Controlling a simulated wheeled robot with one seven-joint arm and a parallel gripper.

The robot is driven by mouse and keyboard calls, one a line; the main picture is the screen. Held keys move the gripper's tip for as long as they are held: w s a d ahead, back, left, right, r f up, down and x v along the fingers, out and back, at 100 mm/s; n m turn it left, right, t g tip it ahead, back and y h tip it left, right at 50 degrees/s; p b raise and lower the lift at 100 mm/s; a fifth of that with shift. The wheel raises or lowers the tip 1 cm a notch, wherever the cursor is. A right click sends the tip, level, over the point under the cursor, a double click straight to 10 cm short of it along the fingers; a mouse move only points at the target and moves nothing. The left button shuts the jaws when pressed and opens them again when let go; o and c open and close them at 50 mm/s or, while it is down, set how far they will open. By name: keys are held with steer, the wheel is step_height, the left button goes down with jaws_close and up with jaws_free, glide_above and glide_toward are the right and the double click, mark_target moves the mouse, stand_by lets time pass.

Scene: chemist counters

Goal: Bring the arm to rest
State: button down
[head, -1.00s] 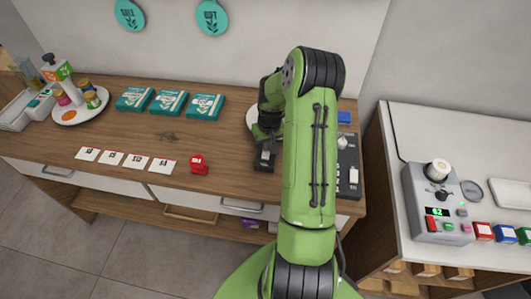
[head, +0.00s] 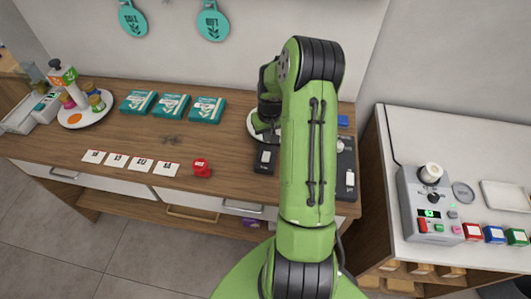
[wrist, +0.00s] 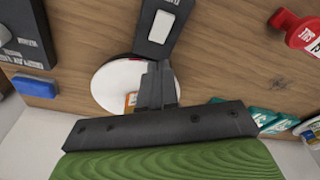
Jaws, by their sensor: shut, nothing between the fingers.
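My arm reaches up and over the wooden counter (head: 225,135) in the head view. Its wrist end hangs over the counter's right part, partly behind my own green link. In the wrist view my gripper (wrist: 157,82) is shut, its dark fingers together with nothing between them. The fingers show in front of a round white plate (wrist: 105,88), which also shows in part behind my arm in the head view (head: 251,119). I cannot tell the exact height of the fingers above the plate.
A black device with a white pad (wrist: 160,28) lies close to the plate. A red item (head: 201,168), several white cards (head: 142,164) and teal boxes (head: 207,110) lie left. A grey device (head: 428,207) stands on the right counter. The middle of the wooden counter is mostly clear.

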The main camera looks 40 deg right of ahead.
steer(key=shift+f, duration=0.1)
stand_by(0.3)
steer(key=s+a+r+n+t+h, duration=0.1)
steer(key=s+a+r, duration=0.1)
steer(key=a+r, duration=0.7)
steer(key=s+a+r+n+t, duration=0.1)
steer(key=s+a+r+n, duration=0.15)
steer(key=a+r, duration=0.6)
steer(key=s+a+r+t, duration=0.1)
steer(key=s+a+r, duration=0.2)
steer(key=s, duration=0.4)
steer(key=s+a+r+t+y, duration=0.1)
steer(key=s+a+r, duration=0.2)
steer(key=s+a, duration=0.2)
steer(key=s+n, duration=0.1)
steer(key=s, duration=0.2)
steer(key=shift+s+a+y+b, duration=0.2)
steer(key=shift+a+y+b, duration=0.1)
